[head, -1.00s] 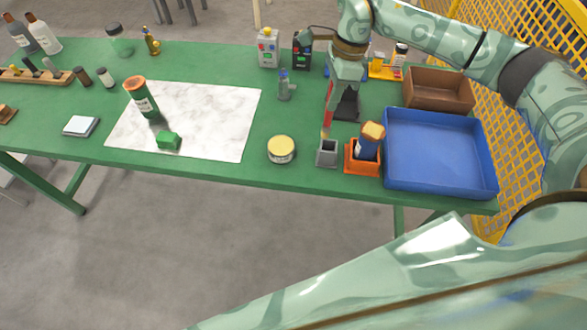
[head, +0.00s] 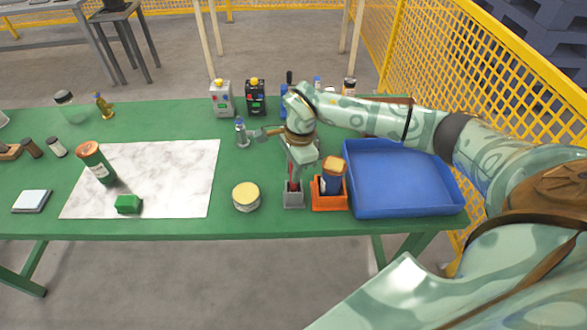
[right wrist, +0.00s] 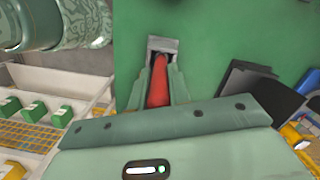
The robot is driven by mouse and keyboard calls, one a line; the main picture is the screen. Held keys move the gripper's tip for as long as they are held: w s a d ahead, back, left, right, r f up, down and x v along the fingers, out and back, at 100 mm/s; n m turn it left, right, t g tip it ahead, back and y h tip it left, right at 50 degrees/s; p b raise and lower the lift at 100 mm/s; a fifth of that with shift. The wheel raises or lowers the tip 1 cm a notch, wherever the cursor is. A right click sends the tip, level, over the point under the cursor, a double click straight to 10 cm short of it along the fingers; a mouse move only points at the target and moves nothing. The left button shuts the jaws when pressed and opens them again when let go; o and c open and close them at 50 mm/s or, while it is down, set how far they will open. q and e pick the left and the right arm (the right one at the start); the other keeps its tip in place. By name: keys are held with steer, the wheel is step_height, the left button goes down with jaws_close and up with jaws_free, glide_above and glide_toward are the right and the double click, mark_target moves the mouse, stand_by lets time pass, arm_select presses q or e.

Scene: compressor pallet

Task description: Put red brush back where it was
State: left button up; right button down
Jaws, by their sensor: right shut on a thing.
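The red brush (head: 293,183) is upright in my right gripper (head: 296,172), at a small grey holder (head: 293,201) near the table's front edge. Its lower end is not visible and appears to be inside the holder's opening. In the right wrist view the red handle (right wrist: 158,88) lies between the two fingers of my right gripper (right wrist: 160,78), pointing at the grey holder (right wrist: 163,45). The right gripper is shut on the brush. My left gripper is not in view.
An orange holder (head: 330,203) with a blue, tan-topped item stands close on the right of the grey holder. A blue tray (head: 400,180) is farther right. A yellow-lidded tin (head: 246,197) stands to the left. The green table (head: 230,160) is clear between tin and holder.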

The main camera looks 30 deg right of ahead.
steer(key=c, duration=1.3)
jaws_free()
steer(key=r, duration=0.4)
steer(key=d+r+p, duration=0.1)
steer(key=r, duration=0.3)
steer(key=r+p, duration=0.1)
steer(key=r, duration=0.3)
steer(key=shift+s+d, duration=0.15)
steer(key=shift+d, duration=0.05)
